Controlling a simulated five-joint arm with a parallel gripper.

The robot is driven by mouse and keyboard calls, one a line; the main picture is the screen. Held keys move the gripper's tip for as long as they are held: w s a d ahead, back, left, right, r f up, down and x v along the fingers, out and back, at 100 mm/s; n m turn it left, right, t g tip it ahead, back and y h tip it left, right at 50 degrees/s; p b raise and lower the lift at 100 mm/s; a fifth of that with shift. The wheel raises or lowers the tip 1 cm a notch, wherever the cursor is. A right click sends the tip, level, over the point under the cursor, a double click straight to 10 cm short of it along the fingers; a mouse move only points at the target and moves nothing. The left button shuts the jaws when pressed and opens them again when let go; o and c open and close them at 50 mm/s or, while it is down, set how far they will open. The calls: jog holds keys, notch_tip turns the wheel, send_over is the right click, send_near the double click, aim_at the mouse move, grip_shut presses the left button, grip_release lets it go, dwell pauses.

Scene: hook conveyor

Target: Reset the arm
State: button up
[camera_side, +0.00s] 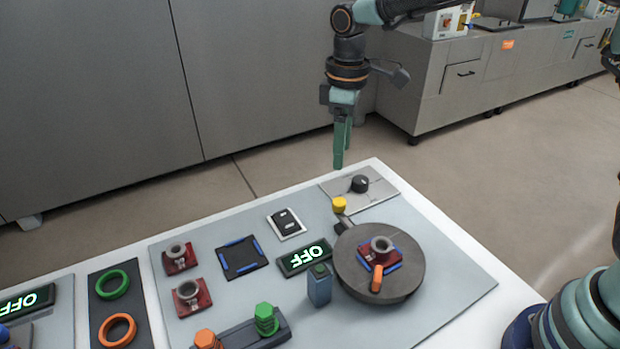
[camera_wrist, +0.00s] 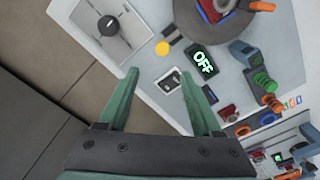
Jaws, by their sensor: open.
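My gripper (camera_side: 341,150) hangs from my arm above the far edge of the table in the side view, pointing down and touching nothing. In the wrist view my gripper (camera_wrist: 160,95) shows two green fingers spread apart with nothing held between them. Beneath it the wrist view shows a switch plate (camera_wrist: 169,81), a yellow button (camera_wrist: 162,48) and a plate with a black knob (camera_wrist: 108,26). The knob plate (camera_side: 378,194) also shows in the side view, at the table's far corner.
A dark turntable (camera_side: 410,279) holds a red part (camera_side: 381,264). Beside it are a display reading OFF (camera_side: 304,258), a blue-framed pad (camera_side: 242,257), red parts (camera_side: 189,297) and green and orange bolts (camera_side: 266,320). Grey cabinets (camera_side: 90,90) stand beyond the table.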

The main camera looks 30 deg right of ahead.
jog(key=shift+r, duration=0.1)
jog(key=s+d+r+m+t, duration=0.2)
jog(key=s+d+r+m, duration=0.1)
jog(key=s+d, duration=0.3)
jog(key=s+d+r+m+t, duration=0.3)
jog(key=s+d+m, duration=0.3)
jog(key=s, duration=0.3)
jog(key=shift+s+d+r+t, duration=0.3)
jog(key=shift+d+r, duration=0.4)
jog(key=shift+d, duration=0.05)
dwell(0.3)
